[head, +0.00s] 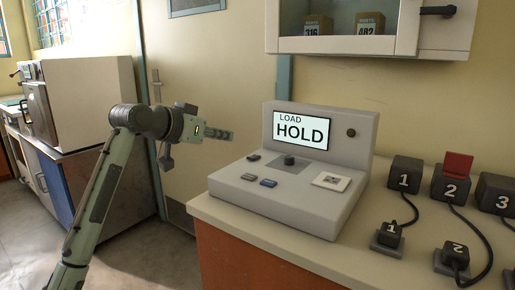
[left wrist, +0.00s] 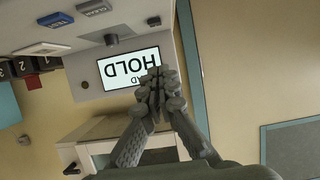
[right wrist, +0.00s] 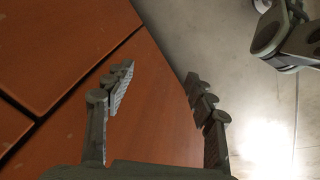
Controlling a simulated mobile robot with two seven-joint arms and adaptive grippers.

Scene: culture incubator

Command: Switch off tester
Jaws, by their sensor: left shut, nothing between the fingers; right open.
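The tester (head: 240,188) is a pale grey console on the counter. Its lit screen (head: 301,130) reads LOAD HOLD. My right gripper (right wrist: 158,76) is open and empty, facing an orange panel and the floor.
Numbered black blocks (head: 404,173) with cables and smaller numbered pieces stand right of the tester; block 2 has a red flap (head: 457,165). A glass-fronted wall cabinet (head: 372,28) hangs above. A door (head: 196,100) is behind my left arm.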

